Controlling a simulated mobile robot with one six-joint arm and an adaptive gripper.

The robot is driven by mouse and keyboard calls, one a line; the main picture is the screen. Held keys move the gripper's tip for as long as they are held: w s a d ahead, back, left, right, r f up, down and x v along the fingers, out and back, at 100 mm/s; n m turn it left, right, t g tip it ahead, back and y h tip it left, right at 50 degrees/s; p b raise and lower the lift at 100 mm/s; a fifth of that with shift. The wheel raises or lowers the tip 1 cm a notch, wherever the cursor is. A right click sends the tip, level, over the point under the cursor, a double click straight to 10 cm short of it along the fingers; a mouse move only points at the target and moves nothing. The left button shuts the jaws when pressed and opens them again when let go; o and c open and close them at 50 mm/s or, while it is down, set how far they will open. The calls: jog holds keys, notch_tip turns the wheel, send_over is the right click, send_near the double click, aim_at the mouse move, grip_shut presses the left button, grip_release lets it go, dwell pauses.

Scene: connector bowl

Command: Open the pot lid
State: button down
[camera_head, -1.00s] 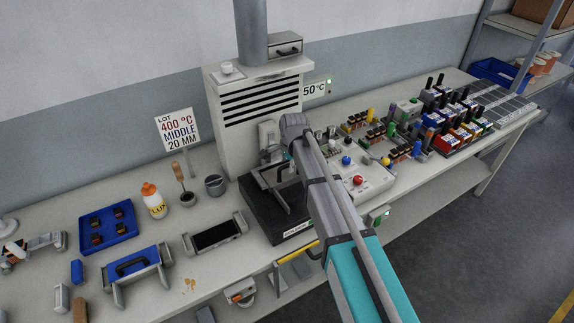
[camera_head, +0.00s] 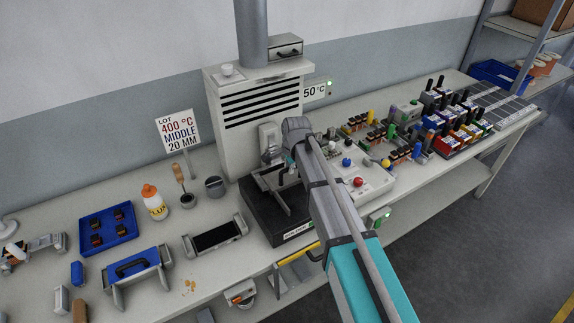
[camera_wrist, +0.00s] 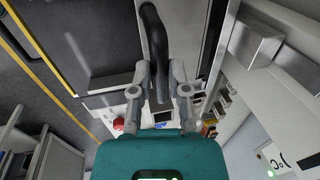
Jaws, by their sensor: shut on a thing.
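The black solder pot (camera_head: 262,222) stands on the bench in front of the vented cabinet, with a label on its front edge. A dark lid handle (camera_wrist: 155,35) runs up the middle of the wrist view. My gripper (camera_wrist: 160,82) is shut on the near end of this dark handle, one finger on each side. In the head view my gripper (camera_head: 277,158) is over the back of the pot, small and partly hidden by my wrist. How far the lid is raised or tilted cannot be told.
The vented cabinet (camera_head: 232,120) stands close behind my gripper. A control box (camera_head: 372,182) with coloured knobs is to the right, partly behind my arm. A grey cup (camera_head: 215,187), a glue bottle (camera_head: 154,203) and a blue tray (camera_head: 108,229) are to the left.

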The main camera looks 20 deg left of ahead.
jog(key=s+d, duration=0.5)
jog(key=d, duration=0.1)
jog(key=shift+s+d, duration=0.15)
jog(key=shift+s, duration=0.05)
jog(key=c, duration=0.6)
grip_release()
jog(key=shift+r, duration=0.15)
